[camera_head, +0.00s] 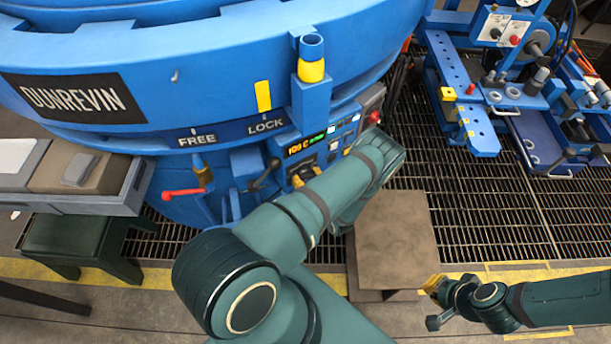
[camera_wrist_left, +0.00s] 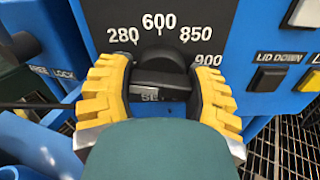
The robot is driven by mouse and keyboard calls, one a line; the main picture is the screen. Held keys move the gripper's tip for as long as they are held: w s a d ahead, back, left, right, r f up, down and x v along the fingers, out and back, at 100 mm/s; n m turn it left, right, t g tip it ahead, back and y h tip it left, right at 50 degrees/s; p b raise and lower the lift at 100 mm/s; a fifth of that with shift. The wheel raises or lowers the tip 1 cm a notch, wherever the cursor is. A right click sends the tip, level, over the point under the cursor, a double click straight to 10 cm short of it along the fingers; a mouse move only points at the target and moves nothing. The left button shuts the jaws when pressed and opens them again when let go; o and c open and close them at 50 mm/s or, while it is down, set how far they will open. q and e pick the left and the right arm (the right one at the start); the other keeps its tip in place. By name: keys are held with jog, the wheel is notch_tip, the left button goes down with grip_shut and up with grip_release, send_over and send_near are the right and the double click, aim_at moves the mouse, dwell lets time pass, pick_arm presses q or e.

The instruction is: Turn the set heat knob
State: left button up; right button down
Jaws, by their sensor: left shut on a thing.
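The set heat knob (camera_wrist_left: 162,72) is black and shows in the left wrist view. It sits below a dial marked 280, 600, 850 and 900. A label starting with "SE" is partly hidden by my wrist. My left gripper (camera_wrist_left: 158,88) has its yellow ribbed fingers on both sides of the knob and is shut on it. In the head view, my left gripper (camera_head: 306,175) is at the furnace's control panel (camera_head: 322,148), and my arm hides part of it. My right gripper (camera_head: 440,296) is low at the right, away from the panel; its opening is unclear.
The blue furnace (camera_head: 190,75) fills the upper left, with FREE and LOCK marks and a red-handled lever (camera_head: 183,193). LID DOWN button (camera_wrist_left: 267,79) is right of the dial. A brown-topped stand (camera_head: 395,235) is right of my left arm. A blue machine (camera_head: 480,90) stands upper right.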

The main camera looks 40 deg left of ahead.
pick_arm(q)
jog(key=shift+m, duration=0.4)
jog(key=m, duration=0.2)
jog(key=shift+m, duration=0.3)
jog(key=shift+s+m, duration=0.1)
jog(key=shift+m, duration=2.1)
jog(key=o, duration=1.2)
jog(key=v, duration=1.2)
